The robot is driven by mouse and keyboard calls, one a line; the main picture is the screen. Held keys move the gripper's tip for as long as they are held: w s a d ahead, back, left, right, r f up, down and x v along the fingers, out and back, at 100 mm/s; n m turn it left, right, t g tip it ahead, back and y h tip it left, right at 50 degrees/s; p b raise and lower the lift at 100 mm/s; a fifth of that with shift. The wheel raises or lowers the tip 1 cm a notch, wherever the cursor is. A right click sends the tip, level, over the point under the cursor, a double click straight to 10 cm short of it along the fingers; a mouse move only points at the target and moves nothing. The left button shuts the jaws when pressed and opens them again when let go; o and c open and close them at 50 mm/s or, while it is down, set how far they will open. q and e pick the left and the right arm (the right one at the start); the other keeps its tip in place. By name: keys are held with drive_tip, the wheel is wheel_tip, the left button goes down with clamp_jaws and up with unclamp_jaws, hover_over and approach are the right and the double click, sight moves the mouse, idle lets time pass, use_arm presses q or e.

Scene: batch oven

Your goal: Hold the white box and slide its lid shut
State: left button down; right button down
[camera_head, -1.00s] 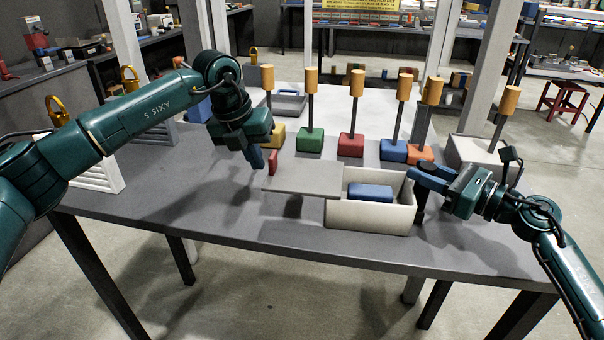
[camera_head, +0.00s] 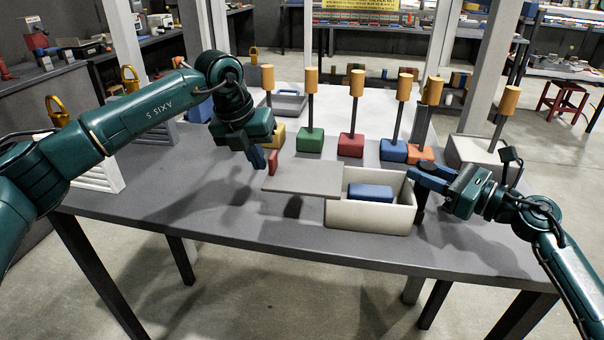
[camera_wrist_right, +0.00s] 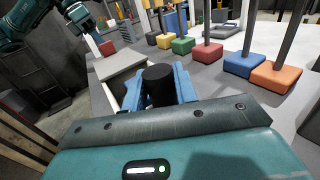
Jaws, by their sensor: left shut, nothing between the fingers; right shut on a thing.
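The white box (camera_head: 370,215) stands open on the table, with a blue block (camera_head: 370,192) inside. Its grey lid (camera_head: 305,178) is slid out to the left, covering only the box's left end; it also shows in the right wrist view (camera_wrist_right: 120,62). A red tab (camera_head: 273,161) stands at the lid's far left end. My left gripper (camera_head: 258,158) is shut and empty, just left of the tab; I cannot tell whether they touch. My right gripper (camera_head: 414,178) is at the box's right end, its blue fingers around a black round handle (camera_wrist_right: 159,86).
Coloured blocks with upright posts and wooden tops, among them green (camera_head: 310,140), red (camera_head: 351,145) and orange (camera_head: 420,154), stand behind the box. A grey tray (camera_head: 290,103) lies further back. The table (camera_head: 170,200) is clear in front and left of the lid.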

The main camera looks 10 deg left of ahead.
sight(320, 174)
use_arm(q)
drive_tip(key=shift+w+d, duration=0.15)
drive_tip(key=shift+d, duration=3.2)
drive_tip(key=shift+w+d, duration=0.1)
drive_tip(key=shift+d, duration=3.25)
use_arm(e)
drive_tip(key=shift+f, duration=0.2)
use_arm(q)
drive_tip(key=shift+a, duration=0.65)
wheel_tip(320, 174, up, 7)
use_arm(e)
drive_tip(key=c, duration=1)
unclamp_jaws()
drive_tip(key=shift+r, duration=0.15)
drive_tip(key=shift+d, duration=0.1)
drive_tip(key=v, duration=1.2)
